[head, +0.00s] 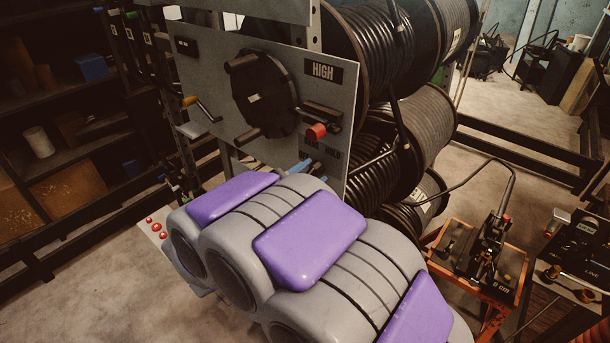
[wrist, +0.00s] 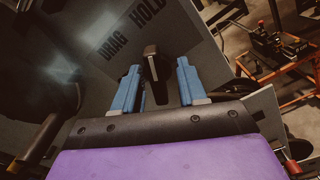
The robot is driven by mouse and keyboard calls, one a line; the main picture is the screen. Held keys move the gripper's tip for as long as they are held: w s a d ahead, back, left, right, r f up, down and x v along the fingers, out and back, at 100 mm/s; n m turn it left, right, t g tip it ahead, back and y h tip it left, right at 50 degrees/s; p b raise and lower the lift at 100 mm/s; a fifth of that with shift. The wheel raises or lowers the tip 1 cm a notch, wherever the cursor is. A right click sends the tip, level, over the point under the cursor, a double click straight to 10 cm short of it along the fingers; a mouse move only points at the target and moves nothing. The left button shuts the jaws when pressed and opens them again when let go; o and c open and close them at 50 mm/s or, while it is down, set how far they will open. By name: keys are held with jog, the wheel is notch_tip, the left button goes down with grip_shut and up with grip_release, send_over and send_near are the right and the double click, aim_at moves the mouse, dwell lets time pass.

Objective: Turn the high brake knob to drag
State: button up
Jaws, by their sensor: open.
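The high brake knob (wrist: 152,62) is a dark lever-like knob below the DRAG and HOLD labels in the wrist view. Its paler end points up the picture, toward the HOLD side. My gripper (wrist: 156,82) is open, with one blue finger on each side of the knob; I cannot tell whether either touches it. In the head view my gripper (head: 302,168) is at the panel, just below the small DRAG/HOLD lettering (head: 320,148), and the knob cannot be made out there.
The grey panel (head: 215,60) carries a HIGH label (head: 323,71), a large black handwheel (head: 264,94) and a red-tipped control (head: 316,131) above the lettering. Hose reels (head: 425,125) stand behind it. An orange-framed cart (head: 480,265) stands to the right.

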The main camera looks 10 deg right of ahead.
jog(key=shift+d, duration=0.2)
jog(key=shift+a, duration=0.75)
jog(key=c, duration=0.5)
grip_shut()
jog(key=shift+r, duration=0.1)
jog(key=shift+r+p, duration=0.15)
jog(key=shift+p, duration=0.35)
jog(key=shift+d+f+n+p, duration=0.1)
jog(key=shift+n+p, duration=2.1)
jog(key=shift+n, duration=0.7)
jog(key=shift+d+f+n+p, duration=0.1)
jog(key=shift+n+p, duration=2.05)
jog(key=shift+n, duration=0.75)
